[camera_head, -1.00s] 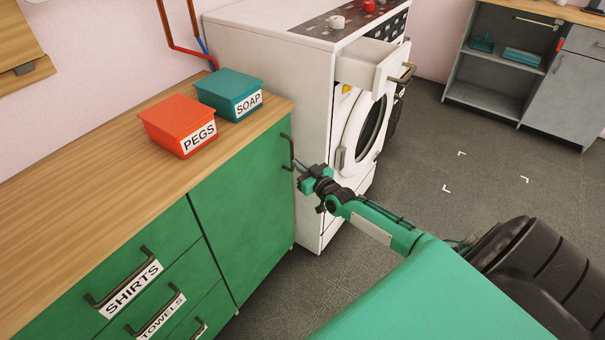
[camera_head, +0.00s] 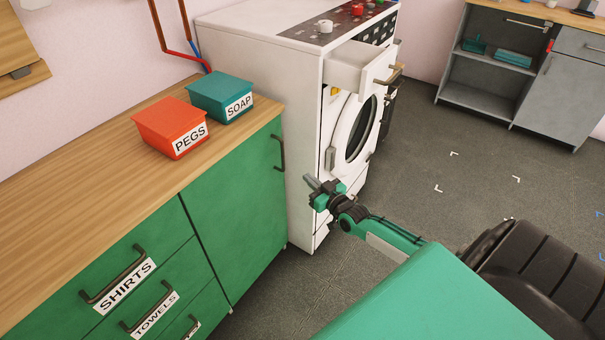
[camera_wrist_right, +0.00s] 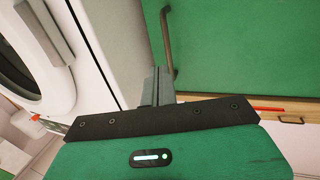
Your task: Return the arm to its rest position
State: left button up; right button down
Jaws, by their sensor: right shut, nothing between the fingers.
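My right gripper (camera_head: 311,182) is in the head view, in front of the white washing machine (camera_head: 258,75) and to the right of the green cabinet door (camera_head: 235,210). It is shut and empty. In the right wrist view its closed fingers (camera_wrist_right: 156,85) point toward the green cabinet, close to the dark door handle (camera_wrist_right: 168,40) in the picture. The head view shows a gap between the fingertips and that handle (camera_head: 280,152). My left gripper is in neither view.
An orange PEGS box (camera_head: 170,125) and a teal SOAP box (camera_head: 222,95) stand on the wooden counter (camera_head: 85,175). The washing machine's detergent drawer (camera_head: 358,66) sticks out. The grey floor (camera_head: 440,160) to the right is mostly clear.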

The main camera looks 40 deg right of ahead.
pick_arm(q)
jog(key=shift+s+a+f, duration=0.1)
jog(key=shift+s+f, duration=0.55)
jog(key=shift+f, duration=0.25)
pick_arm(e)
jog(key=s, duration=0.4)
jog(key=shift+s+d, duration=0.25)
jog(key=shift+d, duration=0.05)
